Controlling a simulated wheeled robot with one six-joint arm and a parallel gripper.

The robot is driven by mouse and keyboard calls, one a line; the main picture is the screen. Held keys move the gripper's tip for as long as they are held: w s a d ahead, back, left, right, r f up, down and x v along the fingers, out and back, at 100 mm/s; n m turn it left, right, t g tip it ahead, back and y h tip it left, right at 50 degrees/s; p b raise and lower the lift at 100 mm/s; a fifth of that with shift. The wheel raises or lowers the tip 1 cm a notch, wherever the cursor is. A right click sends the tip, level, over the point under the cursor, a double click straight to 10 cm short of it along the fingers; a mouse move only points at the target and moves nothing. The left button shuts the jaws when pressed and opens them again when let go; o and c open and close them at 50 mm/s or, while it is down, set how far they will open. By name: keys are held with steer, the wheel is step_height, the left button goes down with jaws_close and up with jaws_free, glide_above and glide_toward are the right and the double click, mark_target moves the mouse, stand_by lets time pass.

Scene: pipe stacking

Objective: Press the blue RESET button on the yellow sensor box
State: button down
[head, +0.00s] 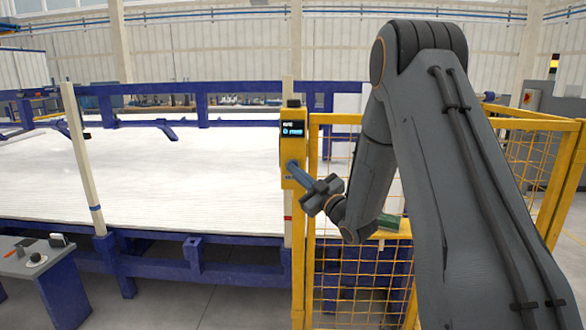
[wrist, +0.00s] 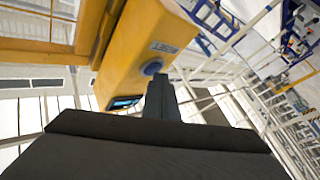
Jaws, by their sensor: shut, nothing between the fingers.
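The yellow sensor box (head: 287,153) stands on a post at the left end of the yellow fence, with a small lit screen (head: 292,129) near its top. It fills the upper middle of the wrist view (wrist: 147,35). There the round blue button (wrist: 152,66) shows on its face, beside a small label (wrist: 164,47) too small to read. My gripper (head: 293,169) is shut and empty, its fingertips (wrist: 160,80) right at the button's edge. I cannot tell whether they touch it. In the head view my fingers hide the button.
A yellow mesh fence (head: 340,270) runs right from the box, behind my arm. On the left is a wide blue rack (head: 150,262) loaded with white pipes (head: 190,175). A small table (head: 35,262) with small items stands at the lower left.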

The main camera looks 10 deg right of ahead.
steer(key=shift+s, duration=0.1)
steer(key=shift+s+a, duration=0.25)
steer(key=shift+s, duration=0.4)
steer(key=shift+s, duration=0.1)
steer(key=s, duration=0.1)
steer(key=s+a, duration=0.1)
steer(key=s, duration=0.1)
steer(key=s+p, duration=0.1)
steer(key=shift+s+a, duration=0.3)
steer(key=shift+w, duration=0.1)
stand_by(0.4)
